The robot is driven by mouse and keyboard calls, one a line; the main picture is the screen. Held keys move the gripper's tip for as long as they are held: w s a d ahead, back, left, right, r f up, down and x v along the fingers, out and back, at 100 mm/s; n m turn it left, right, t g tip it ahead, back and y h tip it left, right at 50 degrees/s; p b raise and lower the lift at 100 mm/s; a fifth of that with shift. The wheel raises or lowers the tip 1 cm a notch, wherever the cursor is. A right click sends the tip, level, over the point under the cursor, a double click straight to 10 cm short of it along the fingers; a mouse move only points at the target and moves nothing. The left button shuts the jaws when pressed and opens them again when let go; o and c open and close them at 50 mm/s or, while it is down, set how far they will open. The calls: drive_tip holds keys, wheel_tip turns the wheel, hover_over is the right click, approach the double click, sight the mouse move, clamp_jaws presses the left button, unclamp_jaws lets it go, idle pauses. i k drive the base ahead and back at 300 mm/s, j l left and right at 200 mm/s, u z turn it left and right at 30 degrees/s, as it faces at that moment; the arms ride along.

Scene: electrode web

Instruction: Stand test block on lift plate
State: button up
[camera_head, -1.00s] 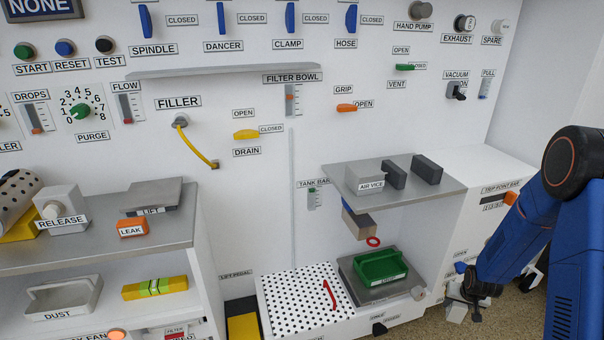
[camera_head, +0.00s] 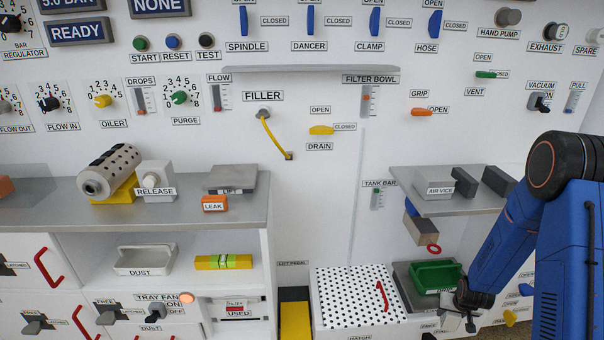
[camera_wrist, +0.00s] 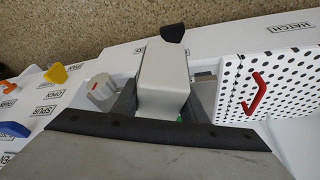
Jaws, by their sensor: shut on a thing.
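My gripper (camera_head: 464,312) is low at the right in the head view, in front of the green tray (camera_head: 436,274). It is shut on a pale grey block (camera_head: 450,321), probably the test block; the jaws partly hide it. In the wrist view the pale block (camera_wrist: 163,78) stands out beyond the dark edge of my gripper, beside the perforated hatch. The fingertips' contact with it is hard to make out. The grey lift plate (camera_head: 234,178), labelled LIFT, is on the left shelf, well away from my gripper. No object shows on top of it.
The left shelf (camera_head: 60,225) also holds the RELEASE block (camera_head: 156,176), the orange LEAK block (camera_head: 214,203) and a perforated cylinder (camera_head: 110,172). The perforated hatch (camera_head: 350,300) has a red handle. The right shelf (camera_head: 440,208) overhangs the green tray.

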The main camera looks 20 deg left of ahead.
sight(232, 174)
drive_tip(key=u, duration=0.75)
